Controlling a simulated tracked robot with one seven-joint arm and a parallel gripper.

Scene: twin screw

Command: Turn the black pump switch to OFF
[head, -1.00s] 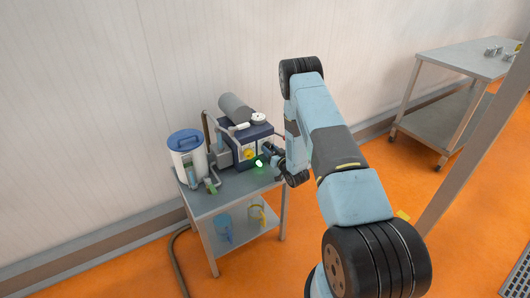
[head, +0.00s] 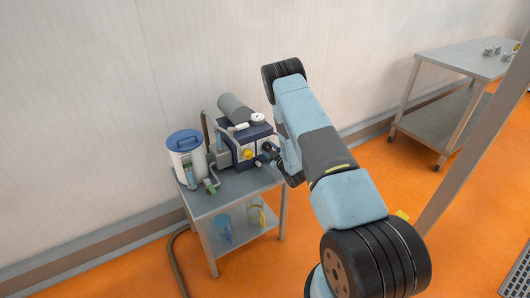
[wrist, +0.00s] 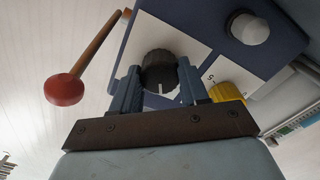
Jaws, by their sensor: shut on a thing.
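The black pump switch (wrist: 160,72) is a ribbed round knob on a white plate of the dark blue pump housing (head: 262,130). My gripper (wrist: 159,68) has one finger on each side of the knob and is shut on it. A pale round lamp (wrist: 250,28) above and right of the knob looks unlit. In the head view my arm hides much of the switch side.
A yellow knob (wrist: 228,93) sits close right of my fingers. A red-ended lever (wrist: 64,90) stands to the left. A blue-lidded canister (head: 186,144) stands beside the pump on the metal cart (head: 240,188). Another cart (head: 440,68) is at the right.

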